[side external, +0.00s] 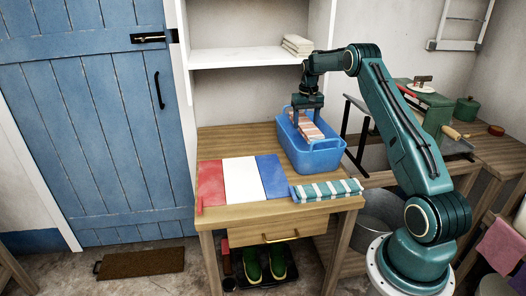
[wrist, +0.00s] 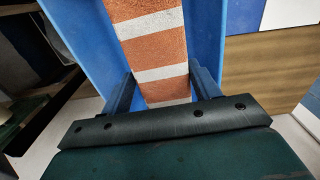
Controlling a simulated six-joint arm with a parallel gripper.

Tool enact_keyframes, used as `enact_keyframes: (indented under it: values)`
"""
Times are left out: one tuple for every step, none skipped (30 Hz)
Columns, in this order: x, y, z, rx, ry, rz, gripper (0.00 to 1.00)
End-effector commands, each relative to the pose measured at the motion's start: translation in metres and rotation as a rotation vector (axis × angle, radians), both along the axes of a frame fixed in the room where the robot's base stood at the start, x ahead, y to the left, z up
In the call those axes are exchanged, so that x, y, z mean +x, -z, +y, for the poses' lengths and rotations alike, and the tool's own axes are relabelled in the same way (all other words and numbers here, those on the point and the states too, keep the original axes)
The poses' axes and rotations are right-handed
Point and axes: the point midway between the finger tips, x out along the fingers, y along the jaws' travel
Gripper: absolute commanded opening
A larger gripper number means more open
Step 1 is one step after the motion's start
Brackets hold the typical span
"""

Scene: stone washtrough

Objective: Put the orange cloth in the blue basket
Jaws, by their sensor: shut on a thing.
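The blue basket (side external: 312,156) stands on the wooden table, towards its right side. The orange cloth (side external: 311,128), orange with white stripes, is inside the basket opening, tilted, with its upper part above or near the rim. My gripper (side external: 306,112) is over the basket, pointing down, shut on the cloth. In the wrist view the cloth (wrist: 152,45) runs between the two fingers of my gripper (wrist: 163,88), with the blue basket walls (wrist: 85,45) on both sides. Whether the cloth's lower end touches the basket floor is hidden.
A red, white and blue cloth (side external: 241,180) lies flat left of the basket. A teal-and-white striped cloth (side external: 326,190) lies at the table's front edge. A white shelf (side external: 235,58) with folded cloths (side external: 297,44) is behind. A green box-like item (side external: 436,108) stands right.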

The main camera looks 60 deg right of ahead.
Motion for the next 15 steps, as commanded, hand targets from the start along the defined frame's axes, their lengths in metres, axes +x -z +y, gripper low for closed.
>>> enact_keyframes:
  values:
    - [-0.001, 0.011, 0.000, 0.002, 0.000, 0.002, 0.37]
    - [-0.001, 0.017, 0.001, 0.002, 0.000, 0.002, 0.38]
    - [0.000, 0.024, 0.000, 0.002, 0.000, 0.002, 0.38]
    - [0.000, 0.029, 0.000, 0.002, 0.000, 0.002, 0.38]
    - [-0.001, 0.034, 0.001, 0.003, 0.000, 0.003, 0.38]
    - [0.000, 0.039, 0.000, 0.001, 0.000, 0.001, 0.38]
    - [0.000, 0.042, 0.000, 0.001, 0.000, 0.001, 0.38]
    - [0.000, 0.045, 0.000, 0.001, 0.000, 0.001, 0.38]
    - [0.000, 0.048, 0.000, 0.001, 0.000, 0.001, 0.38]
    - [0.000, 0.050, 0.000, 0.001, 0.000, 0.001, 0.38]
    - [0.000, 0.052, 0.000, 0.000, 0.000, 0.000, 0.38]
    - [0.000, 0.053, 0.000, -0.001, 0.000, -0.001, 0.38]
    - [0.000, 0.054, 0.000, -0.001, 0.000, -0.001, 0.38]
    - [0.000, 0.054, 0.000, -0.001, 0.000, -0.001, 0.38]
    - [0.000, 0.054, 0.000, -0.001, 0.000, -0.001, 0.38]
